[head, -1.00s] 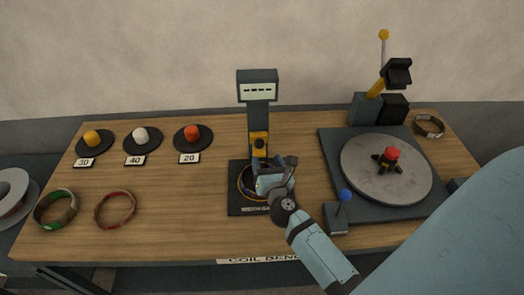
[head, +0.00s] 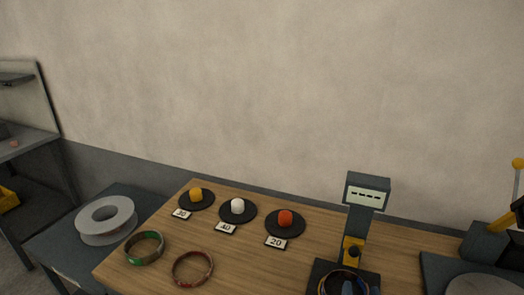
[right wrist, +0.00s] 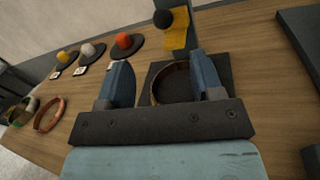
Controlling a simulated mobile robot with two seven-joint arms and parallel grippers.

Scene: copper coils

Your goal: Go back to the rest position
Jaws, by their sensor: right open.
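My right gripper (right wrist: 160,62) is in the right wrist view, with its two blue-grey fingers spread wide and nothing clasped between them. Beyond and between the fingers, a coil ring (right wrist: 156,88) lies on the dark base of the gauge. The gauge (head: 368,192) stands upright in the head view with dashes on its display. The ring also shows at the head view's bottom edge (head: 322,284), partly cut off. I cannot tell the exact gap between fingers and ring. My left gripper is in neither view.
Three dark discs with yellow, white and red knobs (head: 285,217) carry labels 30, 40 and 20. A green-brown ring (head: 145,262) and a reddish ring (head: 176,267) lie at the table's left. A grey spool (head: 106,232) is beyond. The turntable plate (head: 480,286) is right.

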